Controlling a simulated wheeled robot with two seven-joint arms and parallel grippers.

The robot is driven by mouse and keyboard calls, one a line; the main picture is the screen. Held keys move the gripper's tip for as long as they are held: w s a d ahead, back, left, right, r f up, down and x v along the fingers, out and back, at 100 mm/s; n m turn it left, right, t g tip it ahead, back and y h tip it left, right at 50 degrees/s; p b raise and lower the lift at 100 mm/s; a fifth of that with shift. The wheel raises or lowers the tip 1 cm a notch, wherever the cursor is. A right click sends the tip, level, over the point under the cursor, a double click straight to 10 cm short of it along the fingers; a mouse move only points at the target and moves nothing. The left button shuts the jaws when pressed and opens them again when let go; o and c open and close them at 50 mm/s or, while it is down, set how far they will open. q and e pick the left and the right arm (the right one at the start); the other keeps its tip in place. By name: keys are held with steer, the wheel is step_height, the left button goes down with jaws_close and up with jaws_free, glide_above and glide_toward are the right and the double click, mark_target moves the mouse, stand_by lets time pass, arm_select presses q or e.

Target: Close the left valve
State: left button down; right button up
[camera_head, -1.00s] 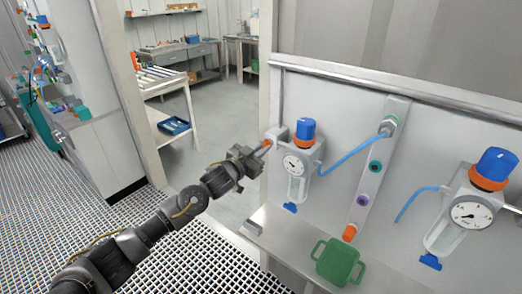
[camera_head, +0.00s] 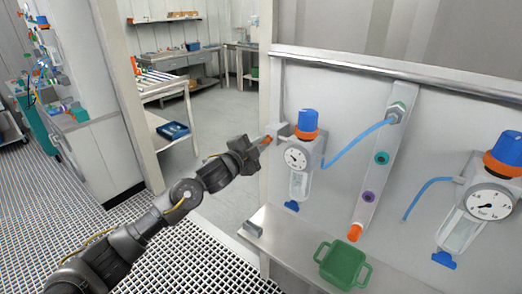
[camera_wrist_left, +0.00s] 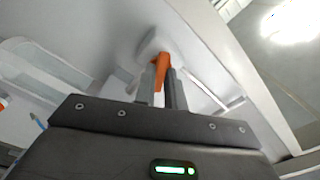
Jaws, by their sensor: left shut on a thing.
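The left valve is a small orange handle (camera_head: 267,140) on the left side of the left regulator unit (camera_head: 297,157), which has a blue knob and a round gauge. My left gripper (camera_head: 261,143) reaches it from the left and is shut on the handle. In the left wrist view the orange handle (camera_wrist_left: 161,70) sits between the two grey fingers (camera_wrist_left: 162,88), with a pale fitting behind it. The fingers partly hide the handle. My right gripper is in neither view.
A second regulator unit (camera_head: 488,204) hangs at the right. Between the units is a slanted strip (camera_head: 385,140) with coloured ports and a blue hose. A green container (camera_head: 341,265) stands on the metal ledge (camera_head: 285,238) below. A door post stands behind my gripper.

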arm_select(q)
steer(key=shift+f+m+b, duration=0.1)
steer(key=shift+m+b, duration=2.05)
steer(key=shift+m, duration=0.65)
steer(key=c, duration=1.5)
jaws_free()
steer(key=shift+o, duration=0.2)
